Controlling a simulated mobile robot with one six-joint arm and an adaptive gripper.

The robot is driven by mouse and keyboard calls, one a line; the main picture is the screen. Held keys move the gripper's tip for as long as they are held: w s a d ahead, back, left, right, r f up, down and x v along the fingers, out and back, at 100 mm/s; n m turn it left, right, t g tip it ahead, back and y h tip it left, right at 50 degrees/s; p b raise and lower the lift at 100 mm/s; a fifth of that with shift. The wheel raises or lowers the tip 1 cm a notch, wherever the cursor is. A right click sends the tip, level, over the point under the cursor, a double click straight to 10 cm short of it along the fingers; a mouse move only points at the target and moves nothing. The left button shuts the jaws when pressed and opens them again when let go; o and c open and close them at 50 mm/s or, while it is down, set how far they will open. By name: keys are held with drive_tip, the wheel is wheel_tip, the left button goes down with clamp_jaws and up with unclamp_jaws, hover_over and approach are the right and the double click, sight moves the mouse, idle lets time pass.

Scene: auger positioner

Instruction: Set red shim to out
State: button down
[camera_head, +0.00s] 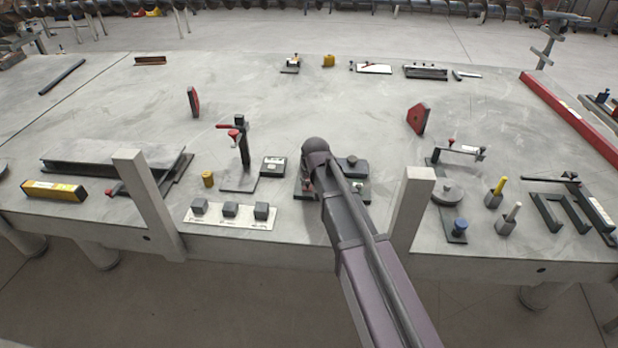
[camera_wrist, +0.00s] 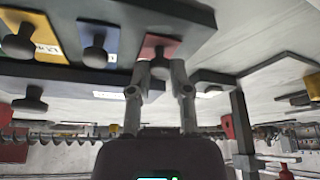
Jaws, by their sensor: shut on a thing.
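In the wrist view, the red shim (camera_wrist: 153,43) is a small red plate with a dark knob, set against a grey block. My gripper (camera_wrist: 160,80) is shut on that knob, one finger on each side, and hides part of it. A blue shim (camera_wrist: 86,37) and a yellow shim (camera_wrist: 45,31), each with a dark knob and a white label, sit to its left. In the head view, the dark fixture (camera_head: 352,168) stands near the table's front edge, and my arm covers much of it. The gripper and the red shim are hidden there.
Two upright posts (camera_head: 145,200) (camera_head: 404,215) stand at the front edge on either side of my arm. A white plate (camera_head: 268,222) with grey cubes and a dark clamp stand (camera_head: 243,150) lie to the left. The table's middle beyond the fixture is mostly clear.

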drive_tip(key=shift+s, duration=0.25)
drive_tip(key=c, duration=0.5)
unclamp_jaws()
drive_tip(key=shift+c, duration=0.2)
drive_tip(key=shift+w, duration=0.2)
